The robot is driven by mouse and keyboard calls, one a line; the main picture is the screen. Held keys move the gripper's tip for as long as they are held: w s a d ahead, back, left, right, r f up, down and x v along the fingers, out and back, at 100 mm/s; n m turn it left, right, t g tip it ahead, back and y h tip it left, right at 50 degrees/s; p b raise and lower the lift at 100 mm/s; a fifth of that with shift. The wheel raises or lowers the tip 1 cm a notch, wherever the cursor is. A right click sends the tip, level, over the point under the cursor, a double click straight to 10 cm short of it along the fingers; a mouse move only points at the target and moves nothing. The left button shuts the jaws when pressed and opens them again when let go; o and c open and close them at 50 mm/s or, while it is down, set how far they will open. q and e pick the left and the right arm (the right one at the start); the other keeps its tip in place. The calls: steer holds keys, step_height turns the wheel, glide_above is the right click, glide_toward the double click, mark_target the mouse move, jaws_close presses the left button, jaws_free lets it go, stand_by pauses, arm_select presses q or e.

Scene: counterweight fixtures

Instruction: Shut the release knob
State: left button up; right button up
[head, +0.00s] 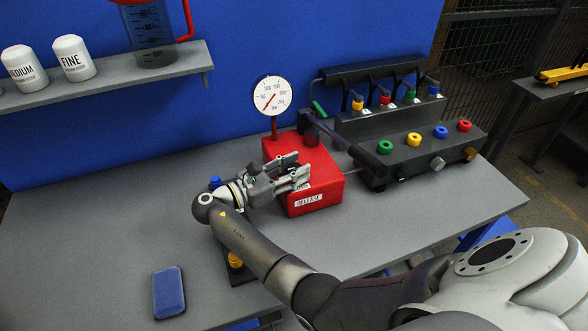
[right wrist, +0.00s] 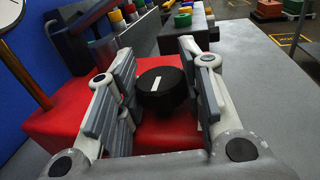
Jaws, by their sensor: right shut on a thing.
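The release knob (right wrist: 162,88) is black and round with a white pointer line, seen in the right wrist view. It sits on the red pump body (right wrist: 60,128), and its line points nearly straight up the picture, tilted slightly right. My right gripper (right wrist: 163,85) has its fingers on both sides of the knob and is shut on it. In the head view my right gripper (head: 293,172) reaches over the red pump body (head: 322,186), above its RELEASE label (head: 308,200), and hides the knob. My left gripper is not in view.
A black valve block (head: 425,155) with coloured knobs is at right. A blue pad (head: 169,292) lies on the grey bench (head: 90,230), whose left part is mostly clear.

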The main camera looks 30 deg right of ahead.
mark_target(294, 168)
steer(key=shift+r, duration=0.1)
steer(key=o, duration=1)
steer(key=shift+d, duration=0.1)
steer(key=shift+o, duration=0.2)
step_height(294, 168, up, 10)
steer(key=shift+f, duration=0.1)
